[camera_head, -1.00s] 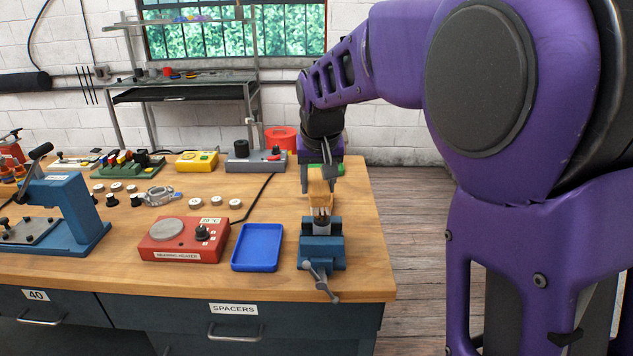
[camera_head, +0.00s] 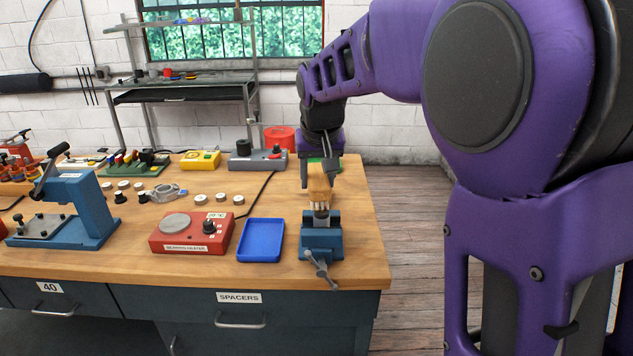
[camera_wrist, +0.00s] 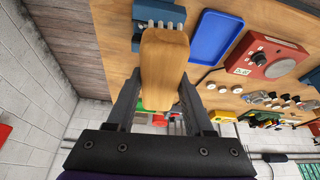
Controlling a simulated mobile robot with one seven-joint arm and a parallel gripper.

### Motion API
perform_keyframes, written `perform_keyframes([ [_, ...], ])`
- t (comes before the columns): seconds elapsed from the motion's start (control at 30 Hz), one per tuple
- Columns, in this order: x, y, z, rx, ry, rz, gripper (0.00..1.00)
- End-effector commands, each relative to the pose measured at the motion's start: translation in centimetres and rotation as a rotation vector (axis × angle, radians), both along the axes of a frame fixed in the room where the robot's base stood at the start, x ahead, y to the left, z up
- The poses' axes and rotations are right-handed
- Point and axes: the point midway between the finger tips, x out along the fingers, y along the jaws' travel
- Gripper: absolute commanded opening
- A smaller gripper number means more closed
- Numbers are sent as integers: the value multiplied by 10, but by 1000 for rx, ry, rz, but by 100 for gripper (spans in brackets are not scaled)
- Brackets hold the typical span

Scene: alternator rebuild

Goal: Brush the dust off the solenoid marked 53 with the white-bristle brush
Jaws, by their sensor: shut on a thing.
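My gripper (camera_head: 321,174) is shut on the wooden-handled brush (camera_head: 319,187) above the blue vise (camera_head: 321,242). The brush's pale bristles (camera_head: 320,208) point down at a small grey cylindrical part (camera_head: 321,219) in the vise, probably the solenoid. Bristles and part look close together, but I cannot tell whether they touch. No 53 marking is readable, and dust cannot be made out. In the wrist view, the tan brush handle (camera_wrist: 164,70) lies between my two fingers, with the bristles (camera_wrist: 158,25) beyond it in front of the vise.
A blue tray (camera_head: 261,241) lies left of the vise, then the red bearing heater (camera_head: 190,235) and a blue press (camera_head: 70,210). Small round parts (camera_head: 200,197) lie behind the heater. The bench's right edge is close to the vise.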

Motion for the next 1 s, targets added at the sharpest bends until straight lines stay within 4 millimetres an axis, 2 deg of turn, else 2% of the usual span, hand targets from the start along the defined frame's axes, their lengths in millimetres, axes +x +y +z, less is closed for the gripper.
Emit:
perform_keyframes([
  [0.03, 0, 0, 6, 0, -1, 0, 8],
  [0.7, 3, -5, 47, 1, -3, -1, 8],
  [1.0, 3, -7, 56, 1, -2, -1, 8],
])
